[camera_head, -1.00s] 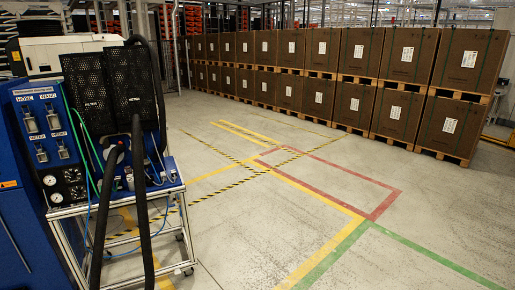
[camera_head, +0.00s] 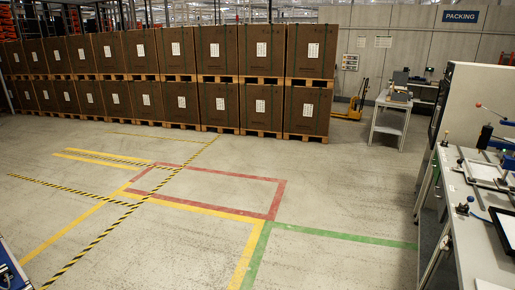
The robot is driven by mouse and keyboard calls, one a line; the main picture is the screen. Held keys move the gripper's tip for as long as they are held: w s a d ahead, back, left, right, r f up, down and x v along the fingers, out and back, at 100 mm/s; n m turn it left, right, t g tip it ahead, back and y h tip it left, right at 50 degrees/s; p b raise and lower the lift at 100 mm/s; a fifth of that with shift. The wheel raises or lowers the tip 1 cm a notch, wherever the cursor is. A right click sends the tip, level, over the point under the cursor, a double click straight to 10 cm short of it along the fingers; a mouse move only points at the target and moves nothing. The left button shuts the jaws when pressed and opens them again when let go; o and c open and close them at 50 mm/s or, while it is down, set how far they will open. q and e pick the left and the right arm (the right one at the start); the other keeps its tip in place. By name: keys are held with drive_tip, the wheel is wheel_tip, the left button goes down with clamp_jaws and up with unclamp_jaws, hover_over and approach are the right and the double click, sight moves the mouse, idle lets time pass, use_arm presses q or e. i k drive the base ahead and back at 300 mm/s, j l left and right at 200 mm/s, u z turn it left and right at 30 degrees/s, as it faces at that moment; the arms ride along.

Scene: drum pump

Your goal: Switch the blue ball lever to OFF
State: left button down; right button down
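Neither of my grippers is in view. At the right edge a workbench (camera_head: 468,262) carries small fixtures with levers. One small blue ball-like knob (camera_head: 470,199) sits near the bench's front edge. Another blue end (camera_head: 504,122) shows higher up beside a dark post.
Brown boxes (camera_head: 165,100) on pallets line the back. A yellow pallet truck (camera_head: 352,108) and a small grey table (camera_head: 390,122) stand at the back right. A blue piece (camera_head: 10,268) shows at the lower left edge. The marked floor between is clear.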

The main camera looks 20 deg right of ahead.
sight(470, 198)
drive_tip(key=i+l+z, duration=0.15)
drive_tip(key=i+z, duration=0.55)
drive_tip(key=z, duration=0.2)
drive_tip(key=i+z, duration=0.35)
drive_tip(key=z, duration=0.15)
drive_tip(key=i+l+z, duration=0.2)
drive_tip(key=i, duration=0.45)
drive_tip(key=i+z, duration=0.25)
drive_tip(key=i, duration=0.45)
